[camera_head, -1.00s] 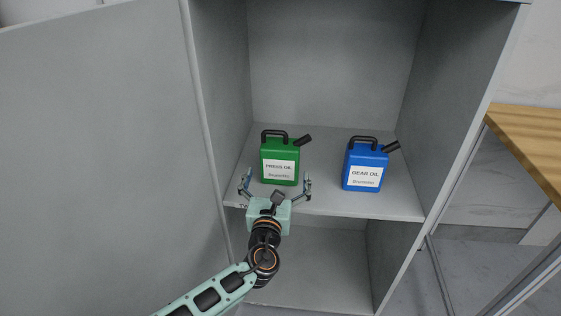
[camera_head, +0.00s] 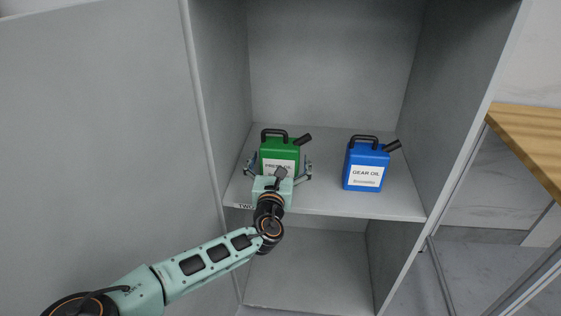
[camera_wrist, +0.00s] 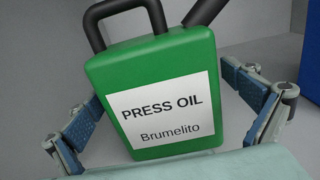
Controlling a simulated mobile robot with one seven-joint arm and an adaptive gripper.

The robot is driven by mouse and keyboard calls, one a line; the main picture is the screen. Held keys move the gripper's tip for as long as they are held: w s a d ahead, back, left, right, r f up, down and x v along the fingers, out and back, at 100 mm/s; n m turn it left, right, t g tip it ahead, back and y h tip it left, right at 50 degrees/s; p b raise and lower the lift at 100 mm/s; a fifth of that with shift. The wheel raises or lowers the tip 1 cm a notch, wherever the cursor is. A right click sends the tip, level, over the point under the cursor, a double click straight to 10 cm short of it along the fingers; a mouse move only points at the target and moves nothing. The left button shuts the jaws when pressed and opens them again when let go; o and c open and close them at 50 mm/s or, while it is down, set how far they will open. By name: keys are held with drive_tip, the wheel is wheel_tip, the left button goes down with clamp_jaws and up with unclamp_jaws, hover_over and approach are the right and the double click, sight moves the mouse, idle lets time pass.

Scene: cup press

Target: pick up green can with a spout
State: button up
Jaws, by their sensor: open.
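The green can (camera_head: 280,148) with a black handle and a black spout stands upright on the cabinet shelf, left of the blue can. In the wrist view the green can (camera_wrist: 150,57) fills the middle, with a white "PRESS OIL" label. My gripper (camera_head: 279,168) is open in front of the can, with one finger on each side of its body. The lower front of the can is hidden by my gripper in the head view.
A blue "GEAR OIL" can (camera_head: 366,158) stands to the right on the same shelf (camera_head: 330,206). The cabinet's side walls enclose the shelf, and its open door (camera_head: 95,130) is at the left. A wooden tabletop (camera_head: 535,135) is at the far right.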

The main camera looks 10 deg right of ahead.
drive_tip(key=c, duration=1.8)
drive_tip(key=shift+c, duration=0.5)
drive_tip(key=shift+r, duration=0.15)
drive_tip(key=shift+r+p, duration=0.3)
drive_tip(key=shift+r, duration=0.3)
drive_tip(key=s+a+r+p, duration=0.6)
drive_tip(key=s+r+p, duration=0.5)
drive_tip(key=s, duration=0.1)
drive_tip(key=shift+a+r+p, duration=0.15)
drive_tip(key=shift+r+p, duration=0.25)
